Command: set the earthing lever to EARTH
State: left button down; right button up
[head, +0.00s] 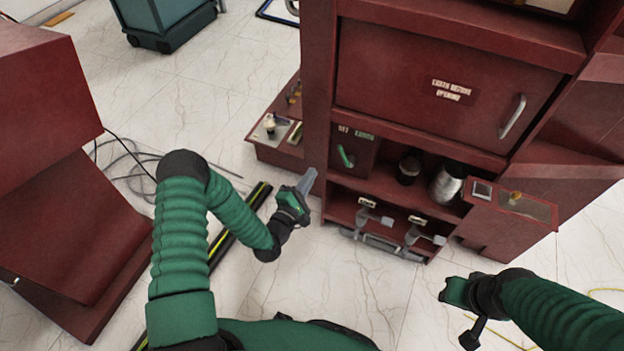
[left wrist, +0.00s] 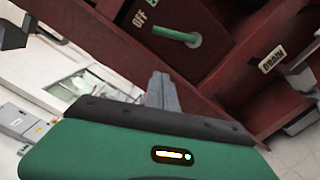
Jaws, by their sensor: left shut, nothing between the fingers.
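The earthing lever (head: 346,156) is a short green handle on a dark red panel of the cabinet, below a label strip (head: 356,132) that seems to read OFF and EARTH. It slants, with its upper end on the OFF side. The left wrist view shows the green lever (left wrist: 176,35) near the OFF label (left wrist: 139,18). My left gripper (head: 309,180) is shut and empty, left of and below the lever, apart from it. Its grey fingers (left wrist: 162,92) point toward the panel. My right gripper (head: 453,292) is at the lower right, far from the lever; its jaw state is unclear.
A closed door with a handle (head: 512,117) is above the lever. Dark and metallic cylinders (head: 447,184) stand right of it. Drain fittings (head: 412,237) are below. A red console (head: 60,220) stands left, with cables on the floor. Open floor lies before the cabinet.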

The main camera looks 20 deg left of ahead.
aim_at(342, 153)
pick_arm(q)
jog(key=w, duration=0.2)
jog(key=w+b, duration=0.1)
jog(key=w, duration=0.1)
jog(key=w+b, duration=0.1)
jog(key=w, duration=0.1)
jog(key=shift+d+f, duration=0.15)
jog(key=shift+d, duration=0.15)
jog(key=d, duration=0.1)
jog(key=d+r, duration=0.1)
jog(key=w+d+r+b, duration=0.1)
jog(key=shift+d, duration=0.35)
jog(key=shift+d+r+m+p, duration=0.25)
jog(key=shift+r+m+p, duration=0.15)
jog(key=shift+m, duration=0.3)
jog(key=m+p, duration=0.1)
jog(key=d+r+m+p, duration=0.1)
jog(key=m, duration=0.1)
jog(key=shift+d, duration=0.25)
jog(key=d+m+p, duration=0.1)
jog(key=m, duration=0.1)
jog(key=d+m+p, duration=0.1)
jog(key=m, duration=0.1)
jog(key=shift+d+r+m+p, duration=0.2)
jog(key=shift+m+p, duration=0.1)
jog(key=shift+m, duration=0.1)
jog(key=shift+s+d+f, duration=0.1)
jog(key=shift+d, duration=0.1)
